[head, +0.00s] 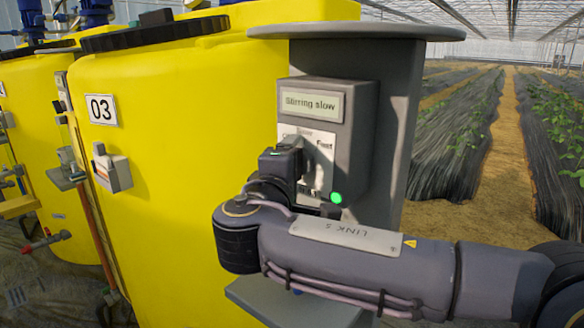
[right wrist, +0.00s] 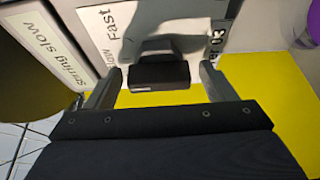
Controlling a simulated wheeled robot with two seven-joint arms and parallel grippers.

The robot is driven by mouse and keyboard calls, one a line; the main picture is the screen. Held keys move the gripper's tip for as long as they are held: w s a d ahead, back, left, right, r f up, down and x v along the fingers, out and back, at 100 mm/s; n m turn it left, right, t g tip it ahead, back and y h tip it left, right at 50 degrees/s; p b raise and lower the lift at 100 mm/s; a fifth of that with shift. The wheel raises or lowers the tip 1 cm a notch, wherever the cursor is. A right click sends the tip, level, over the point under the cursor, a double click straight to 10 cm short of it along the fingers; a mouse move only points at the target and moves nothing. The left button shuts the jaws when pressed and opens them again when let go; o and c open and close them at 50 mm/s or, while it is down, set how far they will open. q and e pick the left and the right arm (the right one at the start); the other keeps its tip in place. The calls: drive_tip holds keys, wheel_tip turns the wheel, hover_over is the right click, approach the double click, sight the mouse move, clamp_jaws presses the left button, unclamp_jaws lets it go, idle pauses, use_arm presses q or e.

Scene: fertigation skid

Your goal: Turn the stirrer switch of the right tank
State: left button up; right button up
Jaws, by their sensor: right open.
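The stirrer switch box (head: 358,130) is grey, stands beside the yellow tank marked 03 (head: 160,140), and reads "Stirring slow" (head: 312,103). Its pale plate (head: 322,137) shows "Fast". A green lamp (head: 336,198) glows low on the box. In the right wrist view the dark switch knob (right wrist: 158,73) lies between the two fingers of my right gripper (right wrist: 160,82), with a gap on both sides. The gripper is open at the plate. In the head view my right gripper (head: 292,160) hides much of the knob and plate. My left gripper is not in view.
A grey round top (head: 355,31) overhangs the box. A grey shelf (head: 295,303) juts out below, behind my right forearm. A small white box (head: 113,172) is on the tank. Another yellow tank (head: 35,130) stands left. Plant rows lie to the right.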

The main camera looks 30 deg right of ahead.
drive_tip(key=p+v, duration=0.1)
drive_tip(key=v, duration=0.7)
drive_tip(key=shift+d, duration=0.15)
idle(0.3)
